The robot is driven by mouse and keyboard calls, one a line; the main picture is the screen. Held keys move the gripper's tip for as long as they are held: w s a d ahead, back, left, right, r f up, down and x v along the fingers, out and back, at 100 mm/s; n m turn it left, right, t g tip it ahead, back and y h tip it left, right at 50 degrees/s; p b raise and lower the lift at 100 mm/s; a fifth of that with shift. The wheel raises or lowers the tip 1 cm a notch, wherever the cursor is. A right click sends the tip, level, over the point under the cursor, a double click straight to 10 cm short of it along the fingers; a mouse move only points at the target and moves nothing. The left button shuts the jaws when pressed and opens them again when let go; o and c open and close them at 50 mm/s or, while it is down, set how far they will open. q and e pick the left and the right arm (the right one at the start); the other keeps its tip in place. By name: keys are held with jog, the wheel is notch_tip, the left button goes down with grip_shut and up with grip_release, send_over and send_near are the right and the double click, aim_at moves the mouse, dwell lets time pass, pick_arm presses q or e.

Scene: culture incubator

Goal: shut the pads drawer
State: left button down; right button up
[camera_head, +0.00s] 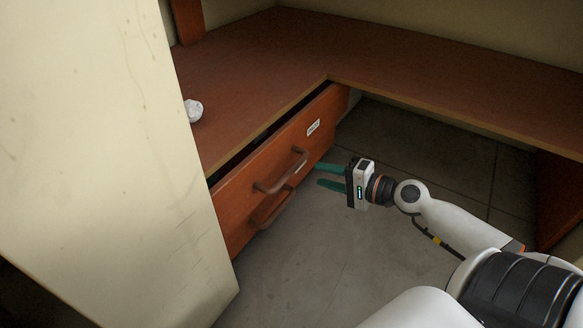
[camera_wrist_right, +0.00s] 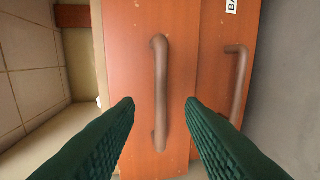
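The upper drawer (camera_head: 240,192) under the wooden desk is pulled out a little, with a dark gap behind its top edge. It has a brown bar handle (camera_head: 281,171) and a small white label (camera_head: 313,127), too small to read surely. My right gripper (camera_head: 318,175) is open and empty, its green fingers pointing at the drawer front. In the right wrist view, the handle (camera_wrist_right: 160,90) of this drawer stands ahead between the two spread fingers (camera_wrist_right: 160,103), apart from them. My left gripper is not in view.
A white crumpled object (camera_head: 194,110) lies on the desk (camera_head: 250,60). A pale panel (camera_head: 100,150) blocks the left. The floor (camera_head: 310,270) before the drawers is clear.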

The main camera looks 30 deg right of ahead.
aim_at(295, 164)
jog(key=x, duration=0.7)
jog(key=shift+w+d+r, duration=0.1)
jog(key=shift+r, duration=0.05)
jog(key=shift+p+x, duration=0.45)
jog(key=shift+x, duration=0.7)
grip_shut()
